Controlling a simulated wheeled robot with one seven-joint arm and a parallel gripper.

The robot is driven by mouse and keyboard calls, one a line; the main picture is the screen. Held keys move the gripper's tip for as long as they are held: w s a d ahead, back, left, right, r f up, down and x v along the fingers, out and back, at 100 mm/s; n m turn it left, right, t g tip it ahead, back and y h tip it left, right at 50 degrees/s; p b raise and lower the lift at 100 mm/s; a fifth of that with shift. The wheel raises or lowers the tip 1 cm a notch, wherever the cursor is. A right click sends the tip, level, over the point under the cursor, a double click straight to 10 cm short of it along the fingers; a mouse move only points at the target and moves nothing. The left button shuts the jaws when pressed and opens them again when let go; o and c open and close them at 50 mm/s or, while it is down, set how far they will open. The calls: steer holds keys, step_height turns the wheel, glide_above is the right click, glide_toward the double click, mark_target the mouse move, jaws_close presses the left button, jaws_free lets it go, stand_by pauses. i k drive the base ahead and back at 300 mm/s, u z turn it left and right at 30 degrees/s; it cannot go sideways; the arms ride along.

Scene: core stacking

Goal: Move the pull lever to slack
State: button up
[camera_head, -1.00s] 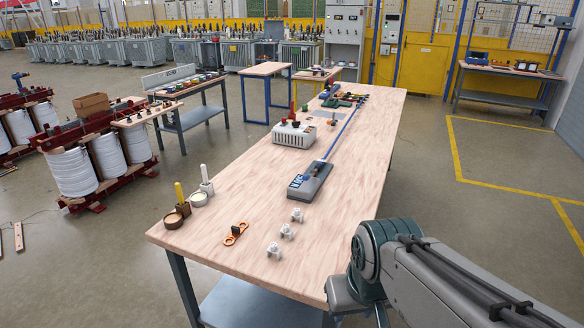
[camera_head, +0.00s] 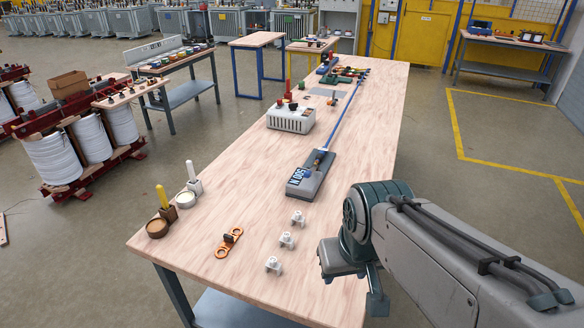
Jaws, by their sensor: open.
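A long wooden table (camera_head: 215,187) runs away from me. A grey block-shaped device (camera_head: 311,182) with a dark blue label lies near its middle. A small lever-like part (camera_head: 319,158) sits on its far end, where a long blue strap or rod (camera_head: 342,122) runs off toward the back. I cannot tell the lever's exact position. An orange piece with a black grip (camera_head: 229,241) lies at the near left. My gripper (camera_head: 352,286) is open and empty at the table's near right edge, apart from the device; its fingers are partly hidden.
Several small white fittings (camera_head: 286,240) stand in a row left of my gripper. A white vented box (camera_head: 290,117) stands behind the device. Small pots and upright sticks line the left edge. The table's right side is clear.

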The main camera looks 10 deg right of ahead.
mark_target(308, 174)
steer(key=k, duration=0.5)
steer(key=z, duration=1.85)
steer(key=i, duration=1.9)
steer(key=u, duration=2.75)
steer(key=i, duration=0.35)
steer(key=z, duration=0.05)
